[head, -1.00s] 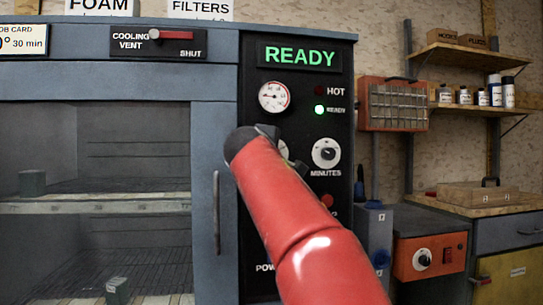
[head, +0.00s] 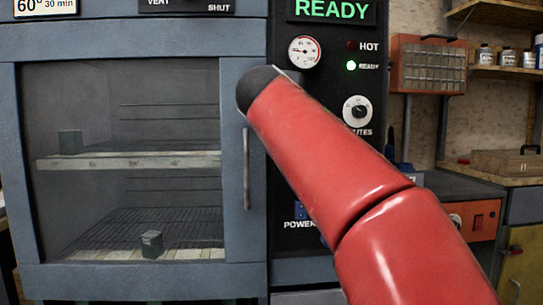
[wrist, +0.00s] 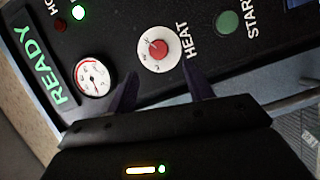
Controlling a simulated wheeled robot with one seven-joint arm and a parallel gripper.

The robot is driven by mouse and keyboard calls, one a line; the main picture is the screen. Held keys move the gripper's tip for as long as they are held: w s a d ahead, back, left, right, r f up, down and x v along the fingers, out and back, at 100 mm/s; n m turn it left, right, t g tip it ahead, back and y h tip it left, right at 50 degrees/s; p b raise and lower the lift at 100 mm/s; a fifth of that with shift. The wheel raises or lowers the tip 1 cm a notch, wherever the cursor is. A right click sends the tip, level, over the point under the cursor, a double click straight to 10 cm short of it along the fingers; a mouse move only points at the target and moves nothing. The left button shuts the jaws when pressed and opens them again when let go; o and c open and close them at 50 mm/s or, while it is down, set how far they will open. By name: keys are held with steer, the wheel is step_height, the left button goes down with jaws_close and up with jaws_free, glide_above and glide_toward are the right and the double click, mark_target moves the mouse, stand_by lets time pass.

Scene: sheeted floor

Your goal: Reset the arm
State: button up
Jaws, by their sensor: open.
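My red arm crosses the right half of the head view and ends in a dark tip in front of the oven's black control panel; the fingers are hidden there. In the wrist view my gripper (wrist: 162,88) is open, its two dark fingers apart and nothing between them. The fingers point toward the panel near the HEAT knob (wrist: 159,48), a white dial with a red centre. I cannot tell whether they touch the panel. The green START button (wrist: 228,22) and the gauge (wrist: 93,78) are close by. The READY sign (head: 331,9) is lit green.
The oven door (head: 33,170) is shut, with a vertical handle (head: 247,168) close below my arm. Small grey blocks (head: 152,244) sit on shelves inside.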

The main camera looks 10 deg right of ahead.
steer(key=s+d+f+m+g+y+p, duration=0.1)
steer(key=s+d+f+m+g+y, duration=0.15)
steer(key=s+f, duration=0.6)
steer(key=s+d+f+m+g+y+p, duration=0.1)
steer(key=s+d+f+m+g, duration=0.3)
steer(key=f, duration=0.8)
steer(key=s+a+f+m+g+y+p, duration=0.1)
steer(key=s+a+f+m+g+y, duration=0.1)
steer(key=s+f, duration=1.6)
step_height(320, 180, down, 3)
steer(key=m+g+y, duration=0.1)
steer(key=m+g, duration=0.1)
steer(key=m, duration=0.1)
steer(key=shift+s+a+p, duration=0.15)
steer(key=shift+a+p, duration=0.1)
steer(key=shift+p, duration=0.05)
